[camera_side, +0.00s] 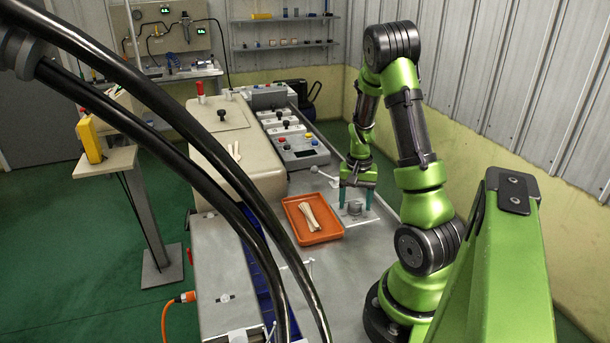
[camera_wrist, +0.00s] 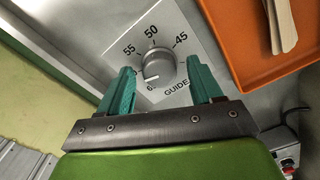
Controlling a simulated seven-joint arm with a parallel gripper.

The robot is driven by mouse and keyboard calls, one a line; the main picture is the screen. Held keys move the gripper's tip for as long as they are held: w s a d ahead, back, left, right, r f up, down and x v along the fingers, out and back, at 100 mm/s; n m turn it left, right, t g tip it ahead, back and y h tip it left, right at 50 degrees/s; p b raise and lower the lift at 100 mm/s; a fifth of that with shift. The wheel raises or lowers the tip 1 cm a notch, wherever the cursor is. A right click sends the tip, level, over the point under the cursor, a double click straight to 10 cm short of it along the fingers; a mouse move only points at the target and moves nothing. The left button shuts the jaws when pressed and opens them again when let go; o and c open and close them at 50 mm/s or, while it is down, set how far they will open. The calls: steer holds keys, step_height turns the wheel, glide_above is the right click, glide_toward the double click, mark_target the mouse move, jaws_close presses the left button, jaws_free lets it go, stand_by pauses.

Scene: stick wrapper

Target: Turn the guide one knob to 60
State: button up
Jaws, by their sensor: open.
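The guide knob (camera_wrist: 158,66) is a round grey dial on a pale plate (camera_wrist: 190,38), marked 45, 50, 55 and a partly hidden number starting with 6. The word GUIDE is beside it. A light mark on the knob's lower left side seems to face the partly hidden number. My gripper (camera_wrist: 159,63) is open, one teal finger on each side of the knob, with visible gaps in the wrist view. In the side view my gripper (camera_side: 355,203) points down over the knob (camera_side: 354,208); contact cannot be told there.
An orange tray (camera_side: 291,212) with pale sticks (camera_side: 309,215) stands left of the knob plate, close by. It also shows in the wrist view (camera_wrist: 238,50). A grey control box (camera_side: 305,158) is behind. Black hoses cross the side view's front left.

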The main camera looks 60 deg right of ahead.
mark_target(354, 204)
step_height(354, 204, up, 17)
stand_by(0.5)
steer(key=w+a+r+n+t, duration=0.1)
steer(key=w+a+n+t, duration=0.15)
steer(key=a, duration=0.55)
steer(key=w+a+r+n+t, duration=0.15)
steer(key=w+a, duration=0.25)
steer(key=a, duration=0.4)
steer(key=s+a+r+n+t+y, duration=0.1)
steer(key=a+n, duration=0.2)
steer(key=a, duration=0.5)
steer(key=s+a+r+n+t+y, duration=0.1)
steer(key=s+a+r+n+t, duration=0.1)
steer(key=a, duration=0.6)
steer(key=shift+s+a+r+n, duration=0.15)
steer(key=shift+s+r+n, duration=0.1)
steer(key=shift+n, duration=0.45)
